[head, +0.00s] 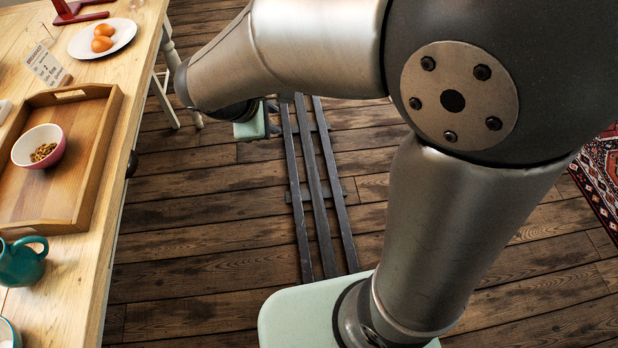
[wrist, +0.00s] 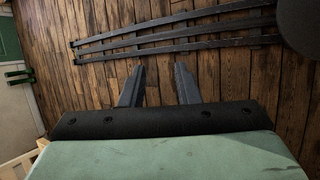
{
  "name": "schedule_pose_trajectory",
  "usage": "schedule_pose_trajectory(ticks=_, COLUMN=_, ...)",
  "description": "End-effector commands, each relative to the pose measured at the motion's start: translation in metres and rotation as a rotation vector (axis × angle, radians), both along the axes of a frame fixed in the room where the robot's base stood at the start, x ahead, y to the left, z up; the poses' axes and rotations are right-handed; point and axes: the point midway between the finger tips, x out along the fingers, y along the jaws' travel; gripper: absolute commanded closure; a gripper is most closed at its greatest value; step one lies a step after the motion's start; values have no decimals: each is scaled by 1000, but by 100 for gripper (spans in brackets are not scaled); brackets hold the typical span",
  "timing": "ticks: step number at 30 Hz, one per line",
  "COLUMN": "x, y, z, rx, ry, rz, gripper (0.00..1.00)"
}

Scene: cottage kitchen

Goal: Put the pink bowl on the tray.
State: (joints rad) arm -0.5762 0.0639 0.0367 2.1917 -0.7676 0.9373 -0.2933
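The pink bowl (head: 56,154), white inside with some brown bits in it, sits upright on the wooden tray (head: 86,185). The tray lies on the light wooden table at the left of the head view, and the bowl is inside its raised rim. My gripper (wrist: 158,68) is open and empty in the wrist view, its two dark fingers apart over the plank floor. It is away from the table and touches neither bowl nor tray. In the head view my arm hides most of the gripper.
On the table (head: 65,278) are a teal jug (head: 22,262) near the tray's front, a white plate (head: 118,43) with brown eggs, a small card (head: 45,65) and a red stand (head: 68,10). Dark rails (head: 318,190) run along the open floor. A patterned rug (head: 600,180) lies right.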

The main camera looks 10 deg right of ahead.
Motion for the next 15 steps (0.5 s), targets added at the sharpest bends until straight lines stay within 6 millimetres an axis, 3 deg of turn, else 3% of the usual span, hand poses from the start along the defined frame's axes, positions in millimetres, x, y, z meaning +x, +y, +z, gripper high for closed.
schedule_pose_trajectory(ticks=1, x=-26, y=-48, z=-4, rx=101, ry=23, rz=-232, gripper=71)
schedule_pose_trajectory(ticks=3, x=-65, y=-87, z=-13, rx=241, ry=50, rz=-533, gripper=71)
schedule_pose_trajectory(ticks=5, x=-96, y=-107, z=-20, rx=349, ry=62, rz=-762, gripper=71)
schedule_pose_trajectory(ticks=9, x=-143, y=-123, z=-31, rx=535, ry=70, rz=-1148, gripper=71)
schedule_pose_trajectory(ticks=15, x=-162, y=-123, z=-35, rx=631, ry=71, rz=-1336, gripper=71)
